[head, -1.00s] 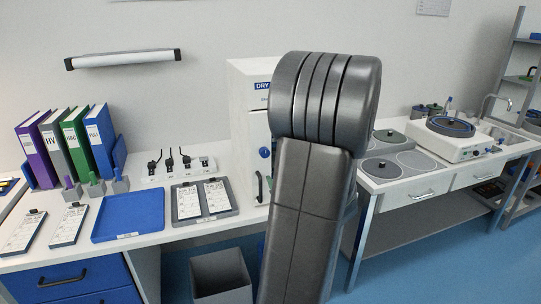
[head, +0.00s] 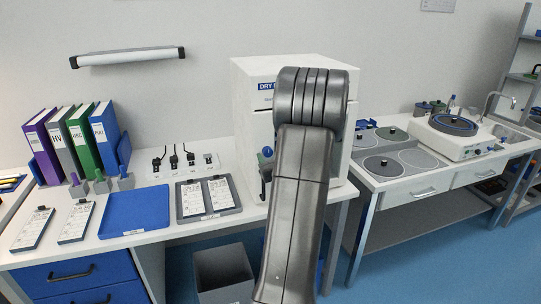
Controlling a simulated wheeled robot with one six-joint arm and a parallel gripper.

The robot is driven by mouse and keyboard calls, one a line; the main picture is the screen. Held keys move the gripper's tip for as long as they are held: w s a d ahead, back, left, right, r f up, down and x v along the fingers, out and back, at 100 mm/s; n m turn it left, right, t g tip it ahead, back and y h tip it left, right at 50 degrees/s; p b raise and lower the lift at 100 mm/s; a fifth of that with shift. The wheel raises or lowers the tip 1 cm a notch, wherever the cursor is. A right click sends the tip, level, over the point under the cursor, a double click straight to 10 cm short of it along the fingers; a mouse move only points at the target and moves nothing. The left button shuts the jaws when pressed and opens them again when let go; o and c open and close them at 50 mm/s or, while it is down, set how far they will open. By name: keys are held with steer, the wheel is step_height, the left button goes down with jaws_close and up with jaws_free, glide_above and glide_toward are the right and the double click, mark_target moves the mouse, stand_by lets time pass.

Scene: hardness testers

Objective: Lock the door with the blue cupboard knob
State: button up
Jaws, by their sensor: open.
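The white cabinet marked "DRY" (head: 252,104) stands on the bench in the middle of the head view. Its blue knob (head: 267,152) shows on the front, just left of my arm. A dark upright handle (head: 263,190) sits lower on the same front. My arm covers most of the cabinet's front, so the door's edges are largely hidden. A small dark part of my gripper (head: 266,169) seems to show between knob and handle; the rest is behind my arm. I cannot tell whether it touches the knob.
Left on the bench are a blue tray (head: 104,229), a grey tray with white cards (head: 233,206), and several binders (head: 104,138). A grey bin (head: 222,270) stands on the floor below. On the right, another bench carries a polishing machine (head: 458,143).

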steer(key=c, duration=1)
